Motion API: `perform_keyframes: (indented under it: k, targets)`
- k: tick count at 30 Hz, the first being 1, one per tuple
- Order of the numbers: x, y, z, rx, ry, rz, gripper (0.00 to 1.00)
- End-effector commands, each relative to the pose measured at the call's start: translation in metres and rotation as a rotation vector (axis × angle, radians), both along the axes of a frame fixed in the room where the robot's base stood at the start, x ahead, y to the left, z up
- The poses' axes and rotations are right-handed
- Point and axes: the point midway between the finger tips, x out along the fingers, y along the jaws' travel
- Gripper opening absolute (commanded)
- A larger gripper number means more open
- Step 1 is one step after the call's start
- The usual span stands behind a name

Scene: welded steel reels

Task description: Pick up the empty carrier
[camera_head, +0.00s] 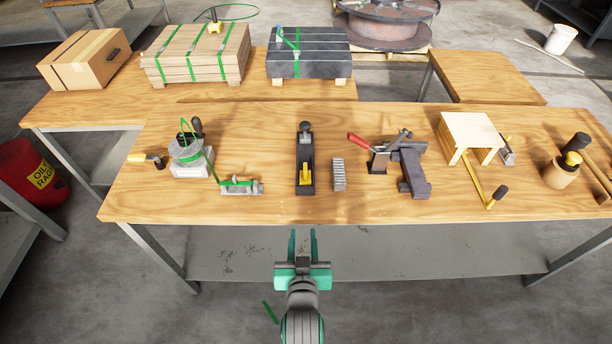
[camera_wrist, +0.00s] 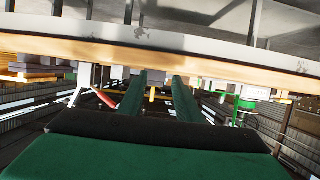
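I cannot tell for certain which item is the empty carrier. A dark grey angled tool or bracket (camera_head: 414,172) stands further right. My gripper (camera_head: 303,234) is in front of the bench's near edge, below the black holder in the picture, touching nothing. Its two fingers show apart with nothing between them, also in the wrist view (camera_wrist: 160,78), where the bench appears upside down.
Left are a green-strapped device (camera_head: 187,152) and a small strapped tool (camera_head: 240,187). Right are a red-handled tool (camera_head: 378,158), a small wooden stand (camera_head: 468,128), a yellow-handled hammer (camera_head: 480,190) and a wooden cup (camera_head: 560,175). Strapped stacks stand behind. Bare bench lies along the front edge.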

Motion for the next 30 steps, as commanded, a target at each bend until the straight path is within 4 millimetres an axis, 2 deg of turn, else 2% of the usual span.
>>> perform_keyframes:
  k: [1,6,10,15,19,27,30]
  targets:
    - [0.017,0.001,0.012,0.0,-0.005,0.0,0.31]
    - [0.057,0.001,0.044,-0.001,0.015,-0.001,0.31]
    - [0.078,0.001,0.064,-0.002,0.03,-0.002,0.31]
    - [0.092,0.002,0.08,-0.003,0.043,-0.002,0.31]
    - [0.101,0.0,0.082,-0.003,0.047,-0.007,0.31]
    - [0.137,-0.004,0.067,-0.002,0.048,-0.012,0.31]
    - [0.144,-0.002,0.064,-0.002,0.048,-0.009,0.31]
